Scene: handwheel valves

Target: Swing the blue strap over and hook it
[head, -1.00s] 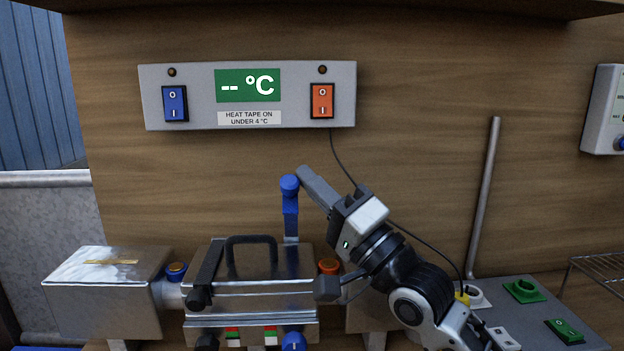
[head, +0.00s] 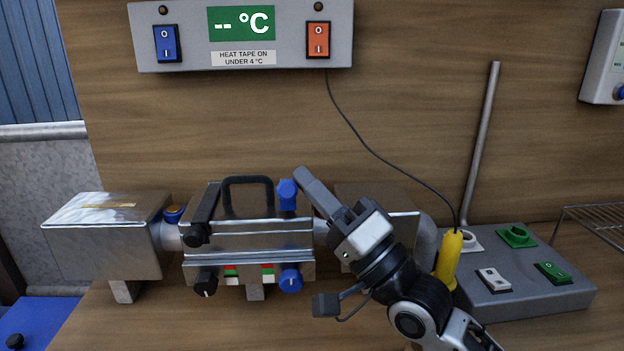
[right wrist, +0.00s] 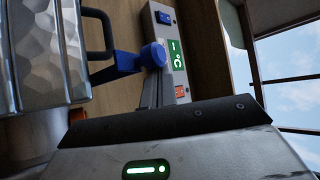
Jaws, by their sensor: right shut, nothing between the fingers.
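The blue strap (head: 288,198) is hinged at the right part of the metal box (head: 250,236) and stands partly raised over its lid, its knobbed end up. In the right wrist view the blue strap (right wrist: 126,63) juts from the box beside the black handle. My right gripper (head: 302,178) is shut and empty, its fingertips close behind the strap's knob; I cannot tell whether they touch. Below the strap, a blue knob (head: 291,280) sits on the box's front. A black strap (head: 205,212) lies across the left part of the lid. My left gripper is not in view.
A black handle (head: 248,180) stands on the lid. A foil-wrapped block (head: 105,240) is at left.

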